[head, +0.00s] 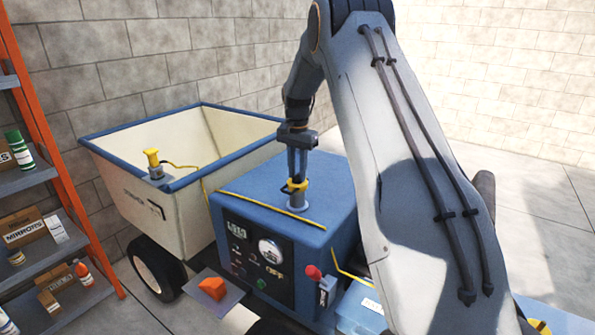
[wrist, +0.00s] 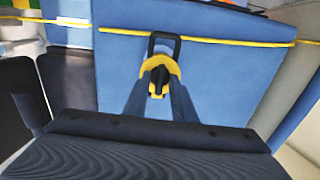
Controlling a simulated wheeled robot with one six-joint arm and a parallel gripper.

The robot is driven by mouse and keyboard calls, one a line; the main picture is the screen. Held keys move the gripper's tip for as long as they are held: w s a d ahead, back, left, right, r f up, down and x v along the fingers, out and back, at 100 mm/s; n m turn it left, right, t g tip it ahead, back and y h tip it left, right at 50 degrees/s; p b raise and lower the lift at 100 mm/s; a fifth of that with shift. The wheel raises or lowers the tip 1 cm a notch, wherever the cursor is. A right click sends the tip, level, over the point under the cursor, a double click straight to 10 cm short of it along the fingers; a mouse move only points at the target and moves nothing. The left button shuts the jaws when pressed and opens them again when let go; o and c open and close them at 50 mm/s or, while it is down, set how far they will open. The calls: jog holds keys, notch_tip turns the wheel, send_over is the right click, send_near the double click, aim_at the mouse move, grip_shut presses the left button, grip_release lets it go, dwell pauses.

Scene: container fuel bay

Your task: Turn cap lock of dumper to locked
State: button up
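The blue dumper body (head: 325,180) has a filler neck on its top with a yellow cap (head: 288,188). In the wrist view the yellow cap (wrist: 147,64) has a black cap lock (wrist: 159,80) at its middle and a dark loop (wrist: 164,37) behind it. My gripper (head: 296,176) points down over this cap. In the wrist view my gripper's fingers (wrist: 159,86) stand apart on either side of the lock, with yellow showing between. I cannot tell whether the tips touch the cap. The lock's marks are too small to read.
A second yellow cap (head: 152,157) is on the cream skip (head: 190,215). A yellow cord (head: 270,210) crosses the blue top. The front panel has a gauge (head: 270,250) and a red-knobbed lever (head: 313,272). A shelf rack (head: 60,170) stands at left.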

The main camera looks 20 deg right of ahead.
grip_shut()
jog(key=shift+m, duration=0.4)
jog(key=m+b, duration=0.1)
jog(key=m, duration=0.2)
jog(key=shift+b, duration=0.4)
jog(key=m+b, duration=0.1)
jog(key=m, duration=0.3)
jog(key=shift+m, duration=0.3)
jog(key=m+b, duration=0.1)
jog(key=m, duration=0.3)
jog(key=m+b, duration=0.1)
jog(key=m, duration=0.4)
jog(key=shift+r+m, duration=0.1)
jog(key=shift+m, duration=0.3)
